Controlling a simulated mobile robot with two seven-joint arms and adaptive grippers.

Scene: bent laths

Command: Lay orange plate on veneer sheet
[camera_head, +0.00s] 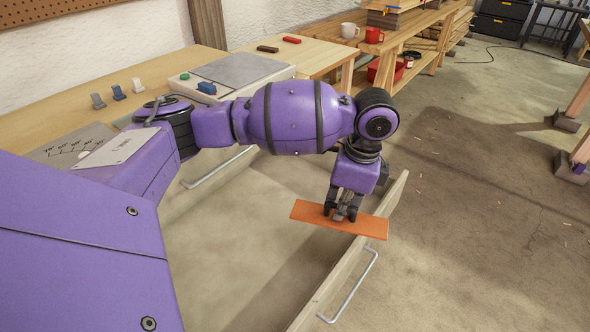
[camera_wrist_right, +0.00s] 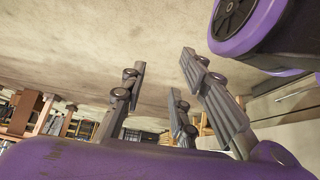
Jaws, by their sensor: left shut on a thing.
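The orange plate (camera_head: 373,226) is a thin flat strip in the head view. My left gripper (camera_head: 340,214) is shut on it near its middle, with the fingers hiding part of it. The plate is held close over a pale wooden board edge (camera_head: 392,197); I cannot tell whether they touch. I cannot make out a veneer sheet for certain. My right gripper is out of the head view; in the right wrist view its fingers (camera_wrist_right: 160,72) are spread apart with nothing between them.
The pale board carries a metal handle (camera_head: 352,287); another handle (camera_head: 216,168) shows nearer the bench. A bench (camera_head: 30,112) along the wall holds a grey-topped device (camera_head: 238,69) and small blocks. White (camera_head: 349,31) and red (camera_head: 373,35) mugs stand farther back. Floor at right is mostly clear.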

